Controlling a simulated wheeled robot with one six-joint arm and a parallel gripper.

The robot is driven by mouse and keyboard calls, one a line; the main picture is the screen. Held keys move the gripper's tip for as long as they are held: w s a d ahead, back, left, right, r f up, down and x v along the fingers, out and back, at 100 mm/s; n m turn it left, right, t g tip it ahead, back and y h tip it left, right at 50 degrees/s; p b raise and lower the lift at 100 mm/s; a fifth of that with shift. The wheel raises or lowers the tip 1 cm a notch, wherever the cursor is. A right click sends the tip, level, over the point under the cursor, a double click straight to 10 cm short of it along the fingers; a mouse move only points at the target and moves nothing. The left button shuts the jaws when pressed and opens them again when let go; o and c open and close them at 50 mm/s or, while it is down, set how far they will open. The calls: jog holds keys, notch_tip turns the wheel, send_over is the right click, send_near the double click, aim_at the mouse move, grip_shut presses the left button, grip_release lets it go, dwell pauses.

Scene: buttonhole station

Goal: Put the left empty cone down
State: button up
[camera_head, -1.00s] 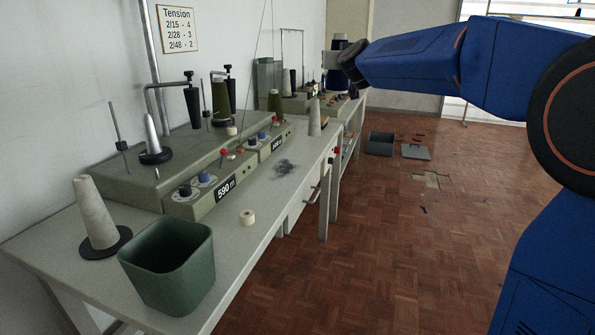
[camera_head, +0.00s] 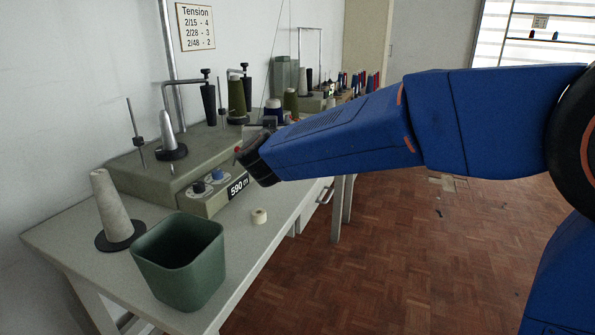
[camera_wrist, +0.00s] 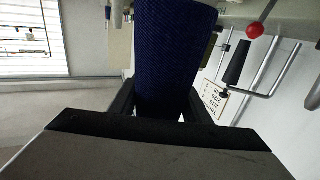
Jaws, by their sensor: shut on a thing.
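My gripper (camera_wrist: 162,101) is shut on a dark blue cone-shaped package (camera_wrist: 176,45) in the wrist view; its far end is cut off by the frame. In the head view my gripper is mostly hidden by my dark wrist, over the winding machine. A bare white cone (camera_head: 167,130) stands upright on a black disc on the near, left end of the machine. A pale grey cone (camera_head: 115,212) stands on a black disc on the table (camera_head: 75,235), left of the green bin. I cannot tell which cone is the left empty one.
The open green bin (camera_head: 180,262) stands at the table's near edge. A small cream roll (camera_head: 259,216) lies on the table. The winding machine (camera_head: 130,165) carries posts and rods. In the wrist view a red knob (camera_wrist: 255,30) and black cone (camera_wrist: 236,64) are close.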

jog(key=shift+s+a+f, duration=0.25)
jog(key=shift+s+f, duration=0.1)
jog(key=shift+f, duration=4.95)
jog(key=shift+f, duration=0.15)
jog(key=o, duration=1.1)
jog(key=shift+c, duration=0.2)
jog(key=s, duration=1.2)
jog(key=shift+d, duration=0.2)
jog(key=shift+r, duration=0.2)
